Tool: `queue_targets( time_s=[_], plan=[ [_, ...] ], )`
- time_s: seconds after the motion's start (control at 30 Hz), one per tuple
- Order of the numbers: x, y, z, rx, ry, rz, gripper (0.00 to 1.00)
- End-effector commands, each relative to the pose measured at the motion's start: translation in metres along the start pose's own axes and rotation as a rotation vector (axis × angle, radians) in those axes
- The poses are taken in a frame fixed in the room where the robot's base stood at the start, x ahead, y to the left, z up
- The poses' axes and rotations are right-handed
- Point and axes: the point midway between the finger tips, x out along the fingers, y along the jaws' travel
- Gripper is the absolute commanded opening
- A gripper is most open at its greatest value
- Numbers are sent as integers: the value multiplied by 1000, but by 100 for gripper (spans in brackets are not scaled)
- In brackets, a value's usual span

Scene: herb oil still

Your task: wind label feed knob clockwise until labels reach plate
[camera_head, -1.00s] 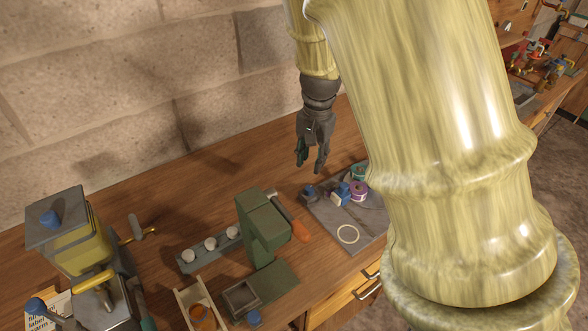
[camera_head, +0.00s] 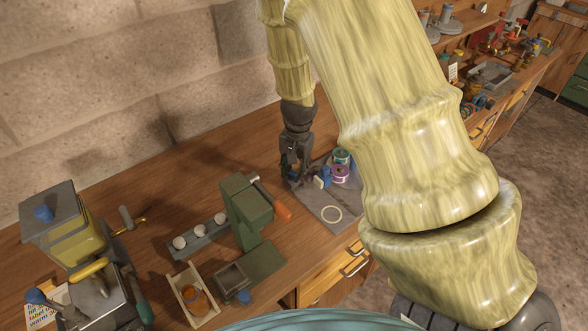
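My gripper (camera_head: 292,172) points down at the back left corner of a grey mat (camera_head: 318,205), close beside a small blue piece (camera_head: 323,176). The dark thing there in the earlier frame is now hidden behind the gripper. Whether the fingers are open, shut or touching something is too small to tell. A purple roll (camera_head: 340,173) and a teal roll (camera_head: 342,156) stand right of the gripper. I cannot tell which part is the label feed knob, and no label strip is clear.
A green press (camera_head: 245,212) with an orange-ended handle (camera_head: 282,211) stands left of the mat. A rack with white caps (camera_head: 201,236) and a wooden tray (camera_head: 184,292) holding an amber jar lie further left. A pale ring (camera_head: 331,214) lies on the mat's front.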

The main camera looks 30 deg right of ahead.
Motion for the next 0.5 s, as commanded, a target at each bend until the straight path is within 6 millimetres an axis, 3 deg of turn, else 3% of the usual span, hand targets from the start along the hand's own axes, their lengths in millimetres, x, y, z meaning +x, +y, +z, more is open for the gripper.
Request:
queue_targets(
  time_s=[0.4,0.5],
  plan=[
    [7,-2,-2,-1,1,2,33],
    [7,-2,-2,-1,1,2,15]
  ],
)
